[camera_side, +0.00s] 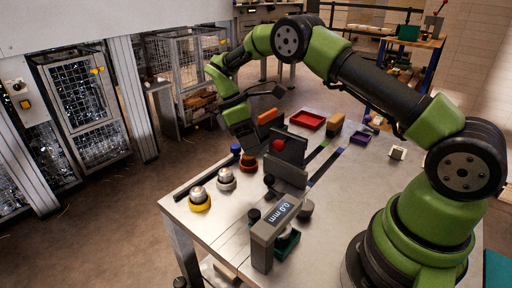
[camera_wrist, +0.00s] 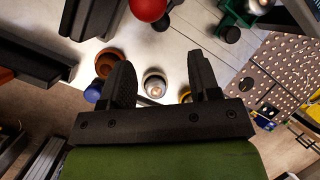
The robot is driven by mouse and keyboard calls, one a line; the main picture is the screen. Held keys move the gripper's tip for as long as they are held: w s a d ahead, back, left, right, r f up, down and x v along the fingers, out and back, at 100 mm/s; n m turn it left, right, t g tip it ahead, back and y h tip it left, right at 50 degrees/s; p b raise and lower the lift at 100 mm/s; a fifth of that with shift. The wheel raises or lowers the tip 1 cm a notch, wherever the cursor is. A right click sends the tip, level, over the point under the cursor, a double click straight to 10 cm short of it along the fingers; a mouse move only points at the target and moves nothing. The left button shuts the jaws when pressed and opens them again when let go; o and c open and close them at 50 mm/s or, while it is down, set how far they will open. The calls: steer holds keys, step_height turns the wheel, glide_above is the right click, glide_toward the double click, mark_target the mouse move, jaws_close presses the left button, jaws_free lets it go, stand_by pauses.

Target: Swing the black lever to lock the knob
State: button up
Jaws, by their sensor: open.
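A red ball (camera_side: 278,145) shows among upright black plates (camera_side: 289,170) near the table's middle; it also shows at the top of the wrist view (camera_wrist: 148,9). I cannot tell which black part is the lever. Domed silver knobs stand along the near left edge, one in a yellow ring (camera_side: 199,203) and one in a pale ring (camera_side: 226,181). My gripper (camera_wrist: 160,65) is open and empty, with the pale-ringed knob (camera_wrist: 154,84) appearing between its fingers. In the side view my gripper is above the table's left side, partly hidden by its own wrist.
A brown-orange ring (camera_wrist: 106,62) and a blue knob (camera_side: 235,148) are close to the gripper. A gauge reading 0.0 mm (camera_side: 277,219) stands at the front. A red tray (camera_side: 307,120) and a purple tray (camera_side: 366,153) lie farther back.

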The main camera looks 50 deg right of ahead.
mark_target(267, 176)
steer(key=s+f+n, duration=0.1)
steer(key=f, duration=0.2)
steer(key=s+f+n, duration=0.1)
steer(key=f, duration=0.2)
steer(key=s+d+f+n+h, duration=0.1)
steer(key=s+f, duration=0.1)
steer(key=f, duration=0.1)
